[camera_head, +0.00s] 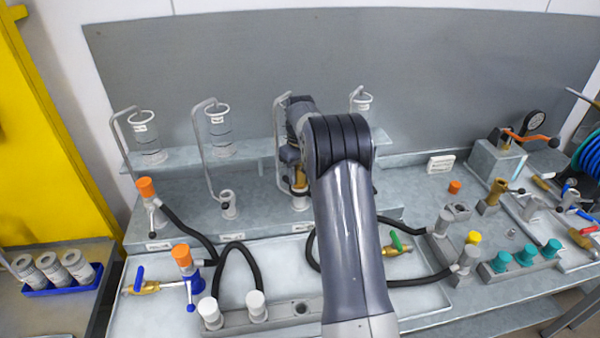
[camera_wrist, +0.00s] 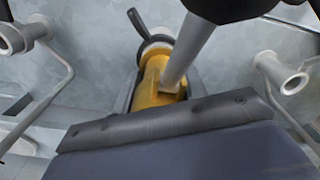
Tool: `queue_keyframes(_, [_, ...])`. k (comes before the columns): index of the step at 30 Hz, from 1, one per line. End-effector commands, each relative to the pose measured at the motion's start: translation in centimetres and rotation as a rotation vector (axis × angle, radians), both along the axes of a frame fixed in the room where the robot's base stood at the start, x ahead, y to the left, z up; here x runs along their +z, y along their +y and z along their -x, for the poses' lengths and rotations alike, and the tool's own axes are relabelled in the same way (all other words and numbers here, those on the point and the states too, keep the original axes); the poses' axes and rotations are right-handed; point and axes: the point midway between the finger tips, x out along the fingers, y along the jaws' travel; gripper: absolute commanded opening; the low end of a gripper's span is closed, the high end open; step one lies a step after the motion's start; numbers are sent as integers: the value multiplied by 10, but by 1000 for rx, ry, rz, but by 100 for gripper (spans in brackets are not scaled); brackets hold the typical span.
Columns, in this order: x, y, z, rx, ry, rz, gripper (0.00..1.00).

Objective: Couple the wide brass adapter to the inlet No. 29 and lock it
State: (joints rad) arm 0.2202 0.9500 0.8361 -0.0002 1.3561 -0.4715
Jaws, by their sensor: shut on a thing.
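My gripper (camera_head: 297,172) is shut on the brass adapter (camera_head: 300,184) at the second-from-right station visible on the rear bench. The adapter stands over or at a light grey inlet (camera_head: 300,203); I cannot tell whether it is fully seated. In the wrist view the yellow brass adapter (camera_wrist: 151,78) lies between the jaws, with a pale collar (camera_wrist: 155,48) and a dark lever (camera_wrist: 138,22) just beyond it. A grey rod crosses in front of the adapter. The lever's lock state cannot be told. The number on the inlet's label is not readable.
Bent pipes and clear cylinders (camera_head: 220,132) stand close around my arm. A bare inlet (camera_head: 228,203) and an orange-capped one (camera_head: 146,189) are to the left. Black hoses (camera_head: 240,262) loop in front. Brass parts (camera_head: 495,192) and teal caps (camera_head: 526,256) are at right.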

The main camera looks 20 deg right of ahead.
Motion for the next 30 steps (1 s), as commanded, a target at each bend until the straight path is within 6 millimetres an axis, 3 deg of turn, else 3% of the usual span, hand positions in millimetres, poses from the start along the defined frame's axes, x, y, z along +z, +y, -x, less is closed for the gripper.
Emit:
queue_keyframes(27, [-6,0,0,0,-1,1,10])
queue_keyframes(28, [-6,0,0,0,-1,1,41])
queue_keyframes(30, [-6,0,0,0,-1,1,47])
